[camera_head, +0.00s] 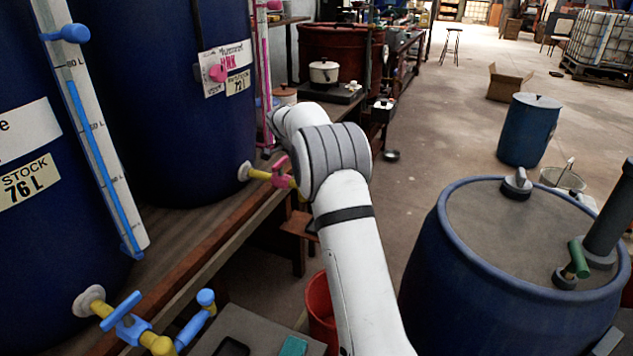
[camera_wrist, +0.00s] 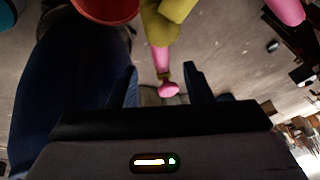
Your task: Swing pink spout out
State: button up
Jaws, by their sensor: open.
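The pink spout (camera_wrist: 161,60) hangs from a yellow fitting (camera_wrist: 165,22) in the wrist view and ends in a round pink knob (camera_wrist: 168,89). My gripper (camera_wrist: 161,74) is open, with one dark finger on each side of the spout's knob end in the picture. I cannot tell whether a finger touches it. In the head view, a pink tap handle (camera_head: 281,171) sits on the yellow pipe (camera_head: 259,174) of the dark blue vat (camera_head: 150,120) with the pink label. My arm hides the spout and gripper there.
Another vat with a blue tap handle (camera_head: 124,312) and blue spout (camera_head: 197,318) stands at lower left. A red bucket (camera_head: 319,303) is below the bench edge. A large blue drum (camera_head: 480,290) stands right of my arm. Open floor lies beyond.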

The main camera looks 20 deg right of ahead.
jog(key=shift+a+r, duration=0.1)
jog(key=shift+r, duration=0.2)
jog(key=shift+c, duration=0.4)
